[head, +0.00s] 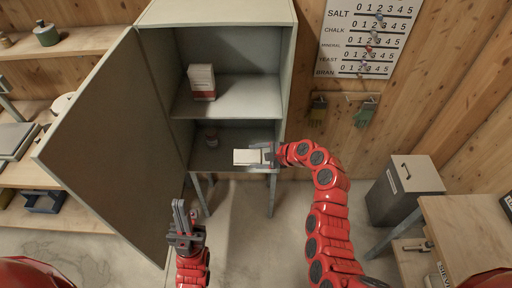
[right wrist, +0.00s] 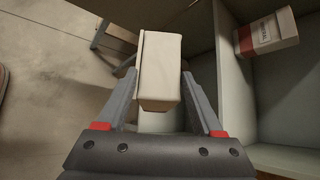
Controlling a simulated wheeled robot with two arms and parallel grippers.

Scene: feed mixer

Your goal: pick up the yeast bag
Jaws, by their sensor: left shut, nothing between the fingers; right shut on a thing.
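A pale cream block-shaped bag (head: 247,157) is held by my right gripper (head: 268,156) in front of the cabinet's lower compartment. In the right wrist view the bag (right wrist: 160,62) sits between both fingers of the right gripper (right wrist: 158,80). No label on it is readable, so I cannot tell if it is the yeast bag. A white bag with a red band (head: 202,82) stands on the upper shelf. A bag with a red band and lettering (right wrist: 268,33) also shows in the right wrist view. My left gripper (head: 181,214) is shut and empty, below the cabinet's front.
The grey cabinet's door (head: 110,145) stands wide open to the left. A grey bin (head: 400,188) and a wooden table (head: 468,230) stand at right. A tally board (head: 368,38) and gloves (head: 364,113) hang on the wall.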

